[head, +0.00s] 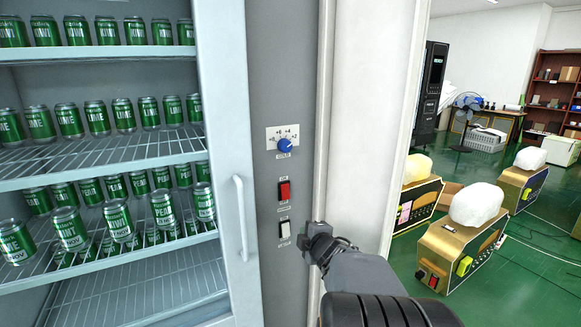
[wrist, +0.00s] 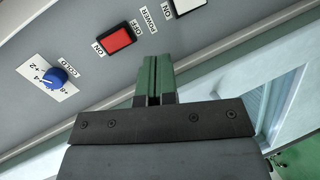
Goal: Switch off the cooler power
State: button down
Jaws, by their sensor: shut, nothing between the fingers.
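On the cooler's grey panel (head: 276,190) a red rocker switch (head: 284,191) sits between a blue dial (head: 285,145) above and a white rocker switch (head: 285,229) below. In the wrist view the red switch (wrist: 114,40) has ON and OFF at its ends, and POWER is printed just past its OFF end. The white switch (wrist: 186,4) is cut by the top edge. My gripper (head: 302,243) is right beside the white switch in the head view. Its green fingers (wrist: 153,62) are shut and empty, tips pointing toward the panel between the two switches; contact cannot be told.
The glass door with a white handle (head: 242,218) stands left of the panel, before shelves of green cans (head: 70,121). A white panel edge (head: 372,120) is at right. Gold machines (head: 462,240) stand on the green floor beyond.

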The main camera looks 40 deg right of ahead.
aim_at(287, 196)
notch_tip(287, 196, up, 7)
jog(key=s+d+n+t+y+p, duration=0.1)
jog(key=n+y+p, duration=0.1)
jog(key=n+p, duration=0.2)
jog(key=shift+d+t, duration=0.25)
jog(key=shift+t, duration=0.05)
jog(key=shift+f, duration=0.15)
jog(key=p+x, duration=0.1)
jog(key=x, duration=1.2)
jog(key=shift+w+p, duration=0.35)
jog(key=shift+w, duration=0.05)
jog(key=shift+f, duration=0.1)
